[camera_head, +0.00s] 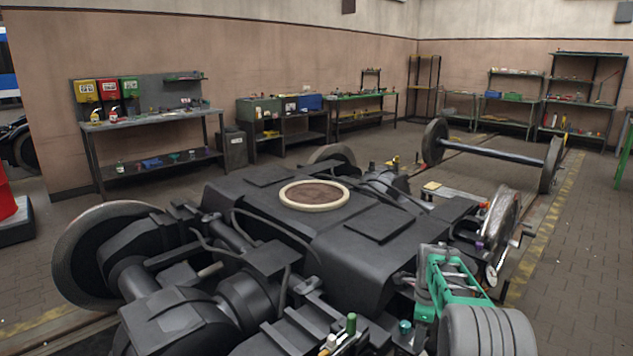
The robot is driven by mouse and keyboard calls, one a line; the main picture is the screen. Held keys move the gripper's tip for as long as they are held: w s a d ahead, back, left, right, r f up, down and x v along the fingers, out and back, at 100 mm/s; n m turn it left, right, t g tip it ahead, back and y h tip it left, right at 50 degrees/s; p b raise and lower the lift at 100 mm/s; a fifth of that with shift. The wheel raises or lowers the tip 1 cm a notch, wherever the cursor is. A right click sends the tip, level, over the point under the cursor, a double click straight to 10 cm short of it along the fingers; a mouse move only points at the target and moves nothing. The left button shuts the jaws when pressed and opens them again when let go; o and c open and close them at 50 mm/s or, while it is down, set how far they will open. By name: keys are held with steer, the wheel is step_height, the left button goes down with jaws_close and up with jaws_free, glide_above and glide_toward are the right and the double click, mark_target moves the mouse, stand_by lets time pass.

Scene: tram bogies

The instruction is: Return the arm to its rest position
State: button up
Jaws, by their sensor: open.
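My arm and my gripper do not show clearly anywhere in the head view, so their pose cannot be told. A large dark tram bogie (270,225) fills the middle and foreground. A pale ring (314,195) sits on its top. One of its wheels (95,255) stands at the left and another wheel (503,225) at the right. A green bracket (455,283) and a grey ribbed cylinder (487,330) are at the lower right. A small green-capped item (351,323) is at the bottom edge.
A loose wheelset (490,150) stands on the track behind. Workbenches (150,116) and shelves (575,95) line the walls. A red object (6,200) is at the left edge. Open paved floor (585,250) lies at the right.

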steer(key=s+a+r+n+t+p, duration=0.1)
steer(key=s+a+r+n+p, duration=0.3)
steer(key=r, duration=0.4)
steer(key=s+a+r+n+p, duration=0.1)
steer(key=s+r+n+p, duration=0.3)
steer(key=r, duration=0.4)
steer(key=s+a+r+n+t+p, duration=0.1)
steer(key=s+a+r+n+p, duration=0.2)
steer(key=s+r, duration=0.35)
steer(key=s+a+r+n+p, duration=0.2)
steer(key=s+n, duration=0.3)
steer(key=s, duration=0.3)
steer(key=s+a+r+n+t+p, duration=0.1)
steer(key=s+a+r+n+p, duration=0.1)
steer(key=s+n, duration=0.4)
steer(key=shift+s+a+r+p, duration=0.3)
steer(key=shift+s+r+p, duration=0.25)
steer(key=shift+s, duration=0.45)
